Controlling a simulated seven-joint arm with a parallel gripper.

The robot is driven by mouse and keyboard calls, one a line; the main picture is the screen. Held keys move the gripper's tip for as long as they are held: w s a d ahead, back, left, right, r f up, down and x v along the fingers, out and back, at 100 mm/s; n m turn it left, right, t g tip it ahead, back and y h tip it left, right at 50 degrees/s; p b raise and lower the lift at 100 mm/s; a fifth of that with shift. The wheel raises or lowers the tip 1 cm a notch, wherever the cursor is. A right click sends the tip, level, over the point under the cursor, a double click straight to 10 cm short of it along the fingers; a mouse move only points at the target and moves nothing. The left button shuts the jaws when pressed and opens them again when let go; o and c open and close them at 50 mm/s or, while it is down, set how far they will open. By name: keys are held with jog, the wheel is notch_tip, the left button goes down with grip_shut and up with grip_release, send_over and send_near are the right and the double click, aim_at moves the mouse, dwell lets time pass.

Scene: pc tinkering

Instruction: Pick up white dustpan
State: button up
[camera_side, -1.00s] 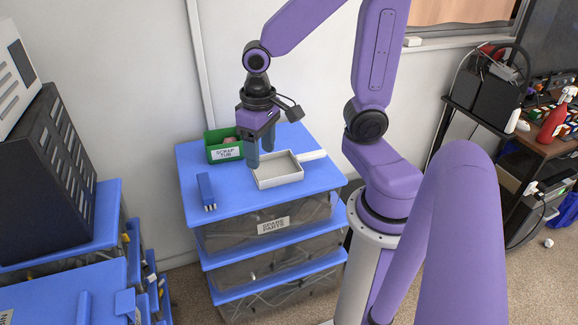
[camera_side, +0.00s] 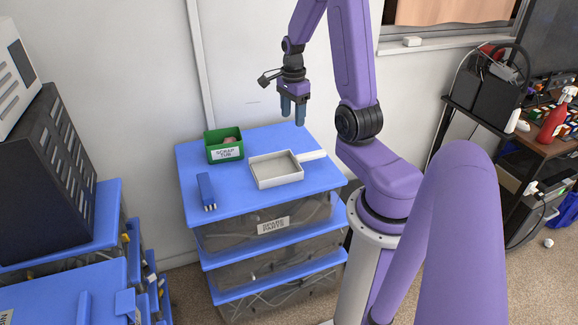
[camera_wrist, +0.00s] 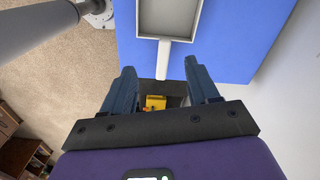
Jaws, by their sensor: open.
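The white dustpan (camera_side: 277,171) lies on the blue top of the drawer unit (camera_side: 235,200), its short handle pointing right and slightly back. In the wrist view the dustpan (camera_wrist: 168,20) is at the top, with its white handle (camera_wrist: 163,60) reaching down toward the gap between the fingers. My gripper (camera_side: 293,122) is open and empty, raised above the back right of the blue top, near the handle's end. Its two blue-grey fingers stand apart in the wrist view (camera_wrist: 160,85). Nothing hides the dustpan in the side view.
A green scrap tub (camera_side: 224,146) stands behind and left of the dustpan. A blue brush-like tool (camera_side: 206,191) lies at the front left of the top. The wall is close behind. In the wrist view a yellow object (camera_wrist: 155,103) shows below, between the fingers.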

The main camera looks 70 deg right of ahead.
jog(key=s+d+f+m, duration=0.1)
jog(key=s+d+m, duration=0.1)
jog(key=d+m, duration=0.15)
send_near(303, 155)
jog(key=f, duration=0.5)
jog(key=shift+s+a+f, duration=0.15)
jog(key=shift+a, duration=0.05)
jog(key=shift+d+f, duration=0.2)
jog(key=shift+f, duration=2.5)
grip_shut()
